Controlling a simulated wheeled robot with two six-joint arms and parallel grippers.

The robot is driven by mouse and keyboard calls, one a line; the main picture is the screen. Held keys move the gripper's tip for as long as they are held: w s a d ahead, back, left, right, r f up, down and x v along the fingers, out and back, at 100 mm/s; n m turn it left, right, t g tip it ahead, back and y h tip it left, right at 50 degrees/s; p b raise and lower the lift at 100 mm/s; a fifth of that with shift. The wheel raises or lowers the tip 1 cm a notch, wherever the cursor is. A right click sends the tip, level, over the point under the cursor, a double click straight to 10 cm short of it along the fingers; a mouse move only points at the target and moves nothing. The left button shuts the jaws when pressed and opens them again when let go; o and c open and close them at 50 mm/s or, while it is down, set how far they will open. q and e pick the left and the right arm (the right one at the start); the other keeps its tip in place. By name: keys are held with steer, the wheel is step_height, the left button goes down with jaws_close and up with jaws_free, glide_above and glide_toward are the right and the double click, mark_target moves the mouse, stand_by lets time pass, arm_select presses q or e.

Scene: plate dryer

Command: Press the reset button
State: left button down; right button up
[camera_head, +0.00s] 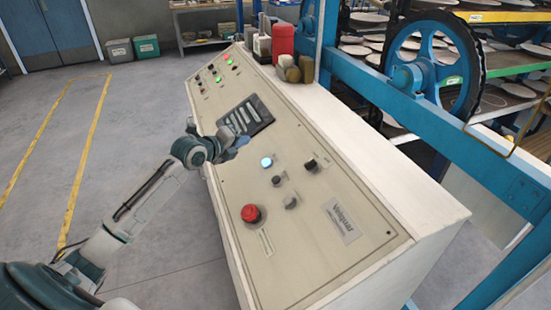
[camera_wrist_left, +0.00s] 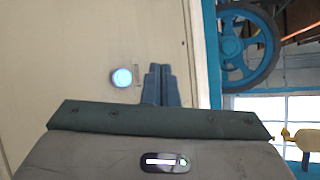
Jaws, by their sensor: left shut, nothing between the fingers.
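A round button lit pale blue (camera_head: 267,162) sits on the sloped face of the cream control panel (camera_head: 237,180). It also shows in the left wrist view (camera_wrist_left: 121,77), to the left of my fingers. No label on it can be read. My left gripper (camera_head: 241,143) is shut and empty, above the panel near the dark screen and up-left of the lit button. In the left wrist view the closed fingertips (camera_wrist_left: 160,68) are beside the lit button; I cannot tell how far they are from the panel. My right gripper is in no view.
A red mushroom button (camera_head: 250,213) and dark knobs (camera_head: 311,165) are near the lit button. A dark screen (camera_head: 246,115) lies farther up the panel. A red container (camera_head: 283,39) stands on the panel's top. A blue frame with a wheel (camera_head: 434,68) stands to the right.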

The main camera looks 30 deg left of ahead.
mark_target(266, 162)
arm_select(q)
steer(key=shift+d+r, duration=0.1)
steer(key=shift+r, duration=0.15)
steer(key=w+f+b, duration=0.1)
steer(key=f, duration=0.1)
steer(key=d+f+b, duration=0.1)
steer(key=f, duration=0.1)
steer(key=w+d+f+b, duration=0.1)
steer(key=f, duration=0.1)
steer(key=shift+w+d+f, duration=0.1)
steer(key=shift+w+f, duration=0.15)
steer(key=shift+w, duration=0.05)
steer(key=shift+w+d+f+b, duration=0.35)
steer(key=shift+f+b, duration=0.25)
steer(key=shift+b, duration=0.2)
stand_by(0.3)
stand_by(1.1)
steer(key=shift+w+d+f+b, duration=0.15)
steer(key=shift+f+b, duration=0.2)
steer(key=shift+b, duration=0.25)
